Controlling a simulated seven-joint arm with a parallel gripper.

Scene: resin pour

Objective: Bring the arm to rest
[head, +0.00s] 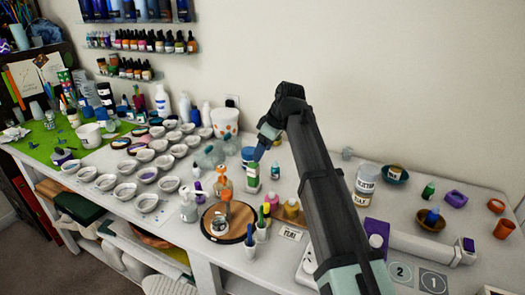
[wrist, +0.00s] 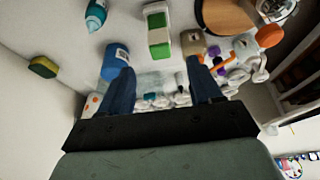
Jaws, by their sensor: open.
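My arm rises from the bottom of the head view, bends at a dark elbow and comes down over the middle of the table. My gripper (head: 258,155) points down near a green and white box (head: 253,180). In the wrist view my gripper (wrist: 161,82) has its two blue fingers wide apart, with nothing held between them. The green and white box also shows in the wrist view (wrist: 158,32), beyond the fingertips.
Several small white bowls (head: 147,203) crowd the left. Wall shelves (head: 137,50) hold bottles.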

